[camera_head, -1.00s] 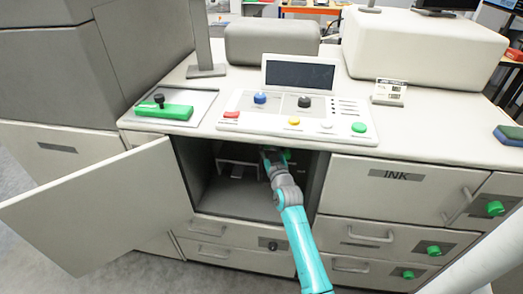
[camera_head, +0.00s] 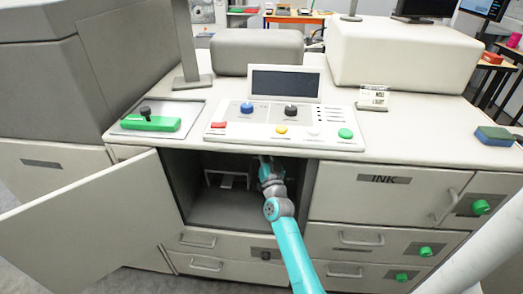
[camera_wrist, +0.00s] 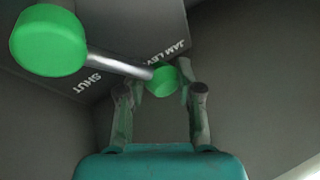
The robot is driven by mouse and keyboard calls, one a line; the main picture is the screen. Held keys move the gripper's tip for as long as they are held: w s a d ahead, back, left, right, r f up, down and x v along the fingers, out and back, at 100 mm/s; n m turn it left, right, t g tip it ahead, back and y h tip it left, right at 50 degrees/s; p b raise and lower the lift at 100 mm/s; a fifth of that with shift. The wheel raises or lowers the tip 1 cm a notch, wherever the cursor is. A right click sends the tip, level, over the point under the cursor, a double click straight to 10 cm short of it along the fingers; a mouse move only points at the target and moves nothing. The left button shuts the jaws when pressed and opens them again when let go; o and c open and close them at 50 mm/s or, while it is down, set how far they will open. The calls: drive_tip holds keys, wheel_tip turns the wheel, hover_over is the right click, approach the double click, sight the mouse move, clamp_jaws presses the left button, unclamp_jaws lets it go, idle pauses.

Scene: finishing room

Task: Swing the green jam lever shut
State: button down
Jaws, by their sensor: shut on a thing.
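The jam lever shows in the wrist view as a metal rod (camera_wrist: 120,65) with a large green round end (camera_wrist: 48,40) at upper left and a smaller green end (camera_wrist: 163,80). My gripper (camera_wrist: 160,88) is shut on the smaller green end, with a finger on each side. In the head view my gripper (camera_head: 266,165) reaches into the open compartment (camera_head: 225,205) under the control panel, near its upper right. The lever cannot be made out there. A dark plate (camera_wrist: 115,35) behind the lever carries the words "JAM LEV…", partly covered, and "SHUT".
The compartment door (camera_head: 95,225) stands wide open at left. Compartment walls surround my gripper closely. A green handle (camera_head: 150,124) lies on top at left.

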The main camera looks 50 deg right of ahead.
drive_tip(key=m+h, duration=0.1)
drive_tip(key=m, duration=0.1)
drive_tip(key=s+d+m, duration=0.1)
drive_tip(key=shift+s+m+g+h, duration=0.15)
drive_tip(key=shift+m+g+h, duration=0.25)
drive_tip(key=shift+s+d+r+m+g+h, duration=0.1)
drive_tip(key=shift+s+d+m+g+h, duration=0.25)
drive_tip(key=shift+m, duration=0.4)
drive_tip(key=shift+s+d+m+g+h, duration=0.1)
drive_tip(key=shift+s+m+g+h, duration=0.1)
drive_tip(key=shift+m+h, duration=0.4)
drive_tip(key=shift+s+d+r+m+g+h, duration=0.15)
drive_tip(key=shift+s+m+g+h, duration=0.1)
drive_tip(key=shift+m, duration=0.6)
drive_tip(key=shift+f, duration=0.1)
drive_tip(key=c, duration=0.7)
unclamp_jaws()
drive_tip(key=shift+c, duration=0.2)
drive_tip(key=shift+s, duration=0.1)
drive_tip(key=v, duration=1.1)
drive_tip(key=shift+s+a, duration=0.25)
drive_tip(key=shift+a, duration=0.05)
